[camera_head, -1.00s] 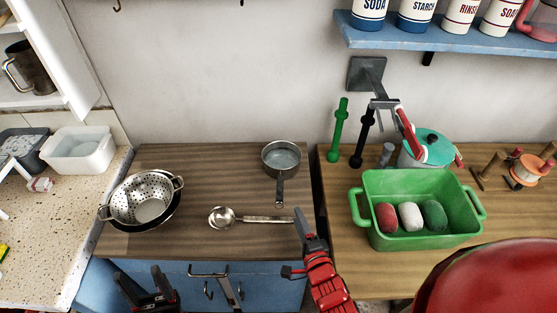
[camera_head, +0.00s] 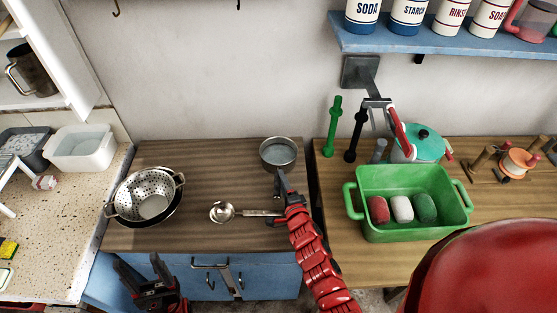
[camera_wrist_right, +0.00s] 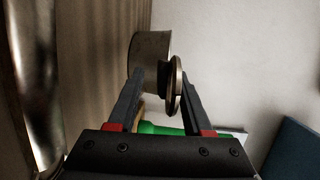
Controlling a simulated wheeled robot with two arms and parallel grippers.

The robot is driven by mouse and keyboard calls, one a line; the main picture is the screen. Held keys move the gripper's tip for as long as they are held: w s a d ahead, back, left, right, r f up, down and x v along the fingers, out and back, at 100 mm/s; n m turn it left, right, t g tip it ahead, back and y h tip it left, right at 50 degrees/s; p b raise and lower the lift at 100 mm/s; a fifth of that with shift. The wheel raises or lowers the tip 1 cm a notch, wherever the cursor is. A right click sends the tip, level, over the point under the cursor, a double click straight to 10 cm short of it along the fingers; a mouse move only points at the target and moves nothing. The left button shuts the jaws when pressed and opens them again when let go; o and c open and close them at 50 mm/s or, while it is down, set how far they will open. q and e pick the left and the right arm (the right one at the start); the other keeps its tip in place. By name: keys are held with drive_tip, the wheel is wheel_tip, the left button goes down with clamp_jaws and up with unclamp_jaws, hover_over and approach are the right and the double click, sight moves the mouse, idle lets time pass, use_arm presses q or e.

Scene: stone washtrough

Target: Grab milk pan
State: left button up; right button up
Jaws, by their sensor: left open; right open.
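The milk pan (camera_head: 279,153) is a small grey metal saucepan on the wooden counter, right of centre at the back in the head view. My right gripper (camera_head: 281,185) is at its handle, which it largely hides there. In the right wrist view the pan's body (camera_wrist_right: 152,52) is ahead, and its handle (camera_wrist_right: 175,88) stands between the two open fingers of the right gripper (camera_wrist_right: 162,90). I cannot tell whether a finger touches it. My left gripper (camera_head: 141,274) is open and empty at the front edge of the counter, below the colander.
A ladle (camera_head: 224,212) lies just left of my right gripper. A colander (camera_head: 144,196) sits in a dark bowl on the left. A green tub (camera_head: 415,190) with several coloured rolls stands on the right-hand counter.

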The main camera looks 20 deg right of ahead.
drive_tip(key=shift+w+f, duration=0.1)
drive_tip(key=shift+w, duration=1.4)
clamp_jaws()
